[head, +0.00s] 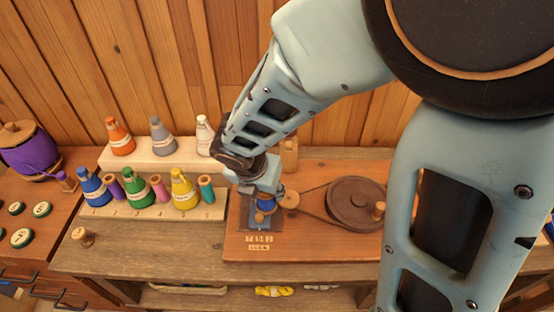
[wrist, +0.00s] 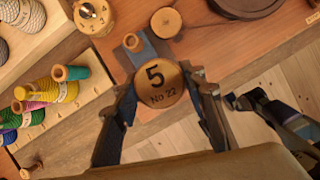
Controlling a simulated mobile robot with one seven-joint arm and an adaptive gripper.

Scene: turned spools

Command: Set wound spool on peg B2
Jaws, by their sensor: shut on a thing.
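The wound spool (head: 266,204) shows a blue winding in the head view, low at the winding machine. Its round wooden top, marked "5 No 22" (wrist: 160,86), faces the wrist camera. My gripper (head: 266,192) is shut on this spool, with one finger on each side of it in the wrist view (wrist: 161,98). I cannot tell whether the spool's lower end touches the machine. Peg B2 cannot be told apart by any readable label.
The winder's large dark wheel (head: 355,203) and small wooden pulley (head: 290,199) are close on the right. A stepped rack (head: 150,210) at left holds coloured cones and a teal spool (head: 206,187). A small wooden knob (head: 82,236) stands on the bench front-left.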

